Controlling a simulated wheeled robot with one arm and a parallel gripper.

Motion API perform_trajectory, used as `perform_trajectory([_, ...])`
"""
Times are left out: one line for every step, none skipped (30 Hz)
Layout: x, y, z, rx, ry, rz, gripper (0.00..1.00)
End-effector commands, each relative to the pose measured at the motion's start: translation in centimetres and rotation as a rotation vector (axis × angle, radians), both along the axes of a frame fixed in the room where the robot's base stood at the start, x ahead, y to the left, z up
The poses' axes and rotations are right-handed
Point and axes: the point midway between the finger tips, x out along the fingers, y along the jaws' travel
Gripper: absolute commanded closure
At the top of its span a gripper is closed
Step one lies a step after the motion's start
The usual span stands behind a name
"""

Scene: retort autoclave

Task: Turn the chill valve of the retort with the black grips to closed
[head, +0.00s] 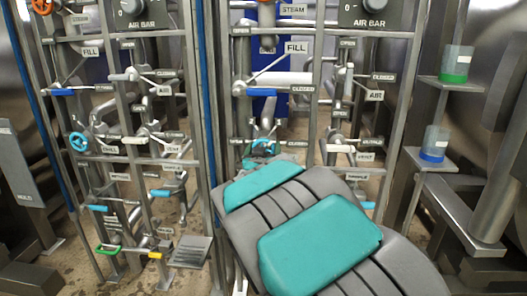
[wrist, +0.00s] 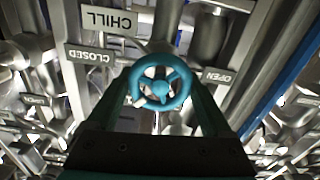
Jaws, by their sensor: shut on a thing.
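The chill valve is a blue handwheel (wrist: 160,83) with spokes, in the middle of the wrist view. My gripper (wrist: 160,98) is shut on this handwheel, with one teal finger on each side of it. Next to it are an upside-down CHILL label (wrist: 109,19), a CLOSED label (wrist: 90,55) on the left and an OPEN label (wrist: 217,77) on the right. In the head view the right-hand panel's blue wheel (head: 263,146) shows just beyond my arm, which hides most of my gripper. I see no black grips in either view.
A left panel (head: 120,110) carries similar valves and another blue handwheel (head: 78,141). The right panel has a FILL label (head: 296,48), levers and upright posts close around my arm. Shelves with a green-based cup (head: 456,63) and a blue-based cup (head: 435,143) stand at right.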

Motion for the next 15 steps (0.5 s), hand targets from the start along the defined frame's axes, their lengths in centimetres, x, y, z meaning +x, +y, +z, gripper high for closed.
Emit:
perform_trajectory([-0.03, 0.07, -0.32, 0.041, 0.000, 0.001, 0.71])
perform_trajectory([-0.03, 0.04, -0.32, 0.067, -0.001, 0.001, 0.71])
perform_trajectory([-0.02, 0.00, -0.36, 0.104, -0.003, 0.001, 0.71])
perform_trajectory([-0.02, 0.01, -0.37, 0.131, -0.003, 0.001, 0.71])
perform_trajectory([-0.03, 0.01, -0.38, 0.160, -0.003, 0.001, 0.71])
perform_trajectory([-0.03, 0.02, -0.40, 0.198, -0.005, 0.002, 0.71])
perform_trajectory([-0.04, 0.03, -0.42, 0.227, -0.005, 0.002, 0.71])
perform_trajectory([-0.05, 0.04, -0.42, 0.254, -0.006, 0.003, 0.71])
perform_trajectory([-0.04, 0.02, -0.44, 0.294, -0.006, 0.002, 0.71])
perform_trajectory([-0.04, -0.03, -0.46, 0.322, -0.007, 0.002, 0.71])
perform_trajectory([-0.04, -0.03, -0.48, 0.351, -0.007, 0.002, 0.71])
perform_trajectory([-0.06, -0.02, -0.48, 0.388, -0.008, 0.002, 0.71])
perform_trajectory([-0.06, -0.03, -0.49, 0.418, -0.009, 0.002, 0.71])
perform_trajectory([-0.07, -0.02, -0.51, 0.445, -0.009, 0.002, 0.71])
perform_trajectory([-0.07, -0.04, -0.49, 0.481, -0.012, 0.002, 0.71])
